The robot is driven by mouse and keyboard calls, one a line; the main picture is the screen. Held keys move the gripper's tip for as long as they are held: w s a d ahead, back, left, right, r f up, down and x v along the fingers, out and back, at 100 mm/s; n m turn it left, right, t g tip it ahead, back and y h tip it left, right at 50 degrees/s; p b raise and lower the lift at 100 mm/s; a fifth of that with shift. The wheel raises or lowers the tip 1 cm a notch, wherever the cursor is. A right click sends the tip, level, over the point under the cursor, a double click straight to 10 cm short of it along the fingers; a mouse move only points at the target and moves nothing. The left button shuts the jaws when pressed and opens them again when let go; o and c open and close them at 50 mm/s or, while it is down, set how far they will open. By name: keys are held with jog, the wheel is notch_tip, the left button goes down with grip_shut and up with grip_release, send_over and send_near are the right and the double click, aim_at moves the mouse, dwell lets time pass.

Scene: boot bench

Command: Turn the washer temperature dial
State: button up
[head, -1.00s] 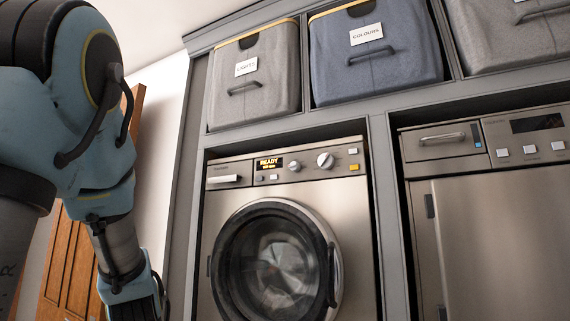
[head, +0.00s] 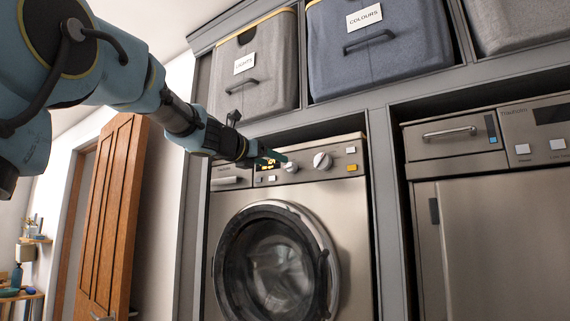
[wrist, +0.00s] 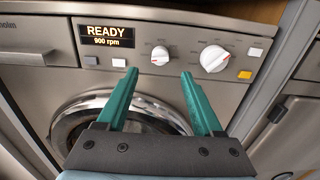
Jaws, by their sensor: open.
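The washer (head: 340,230) has a steel front with two white dials on its top panel. The smaller dial (wrist: 160,55) is left of the larger dial (wrist: 214,58); both also show in the head view, the smaller (head: 291,167) just right of the fingertips and the larger (head: 322,161) further right. Their labels are too small to read, so I cannot tell which sets temperature. My gripper (wrist: 158,75) is open and empty, its green fingers pointing at the panel. In the wrist view the smaller dial appears just beyond and between the fingertips. Contact is not visible.
The display (wrist: 103,33) reads READY, 900 rpm. Buttons flank the dials, including a yellow button (wrist: 245,75). The round door (head: 275,270) is below. Fabric bins (head: 380,50) sit above, a second appliance (head: 500,220) at right. A wooden door (head: 112,210) stands left.

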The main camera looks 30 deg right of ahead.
aim_at(287, 166)
jog(key=p+x, duration=0.3)
jog(key=x, duration=0.5)
jog(key=shift+f, duration=0.1)
grip_shut()
dwell(0.4)
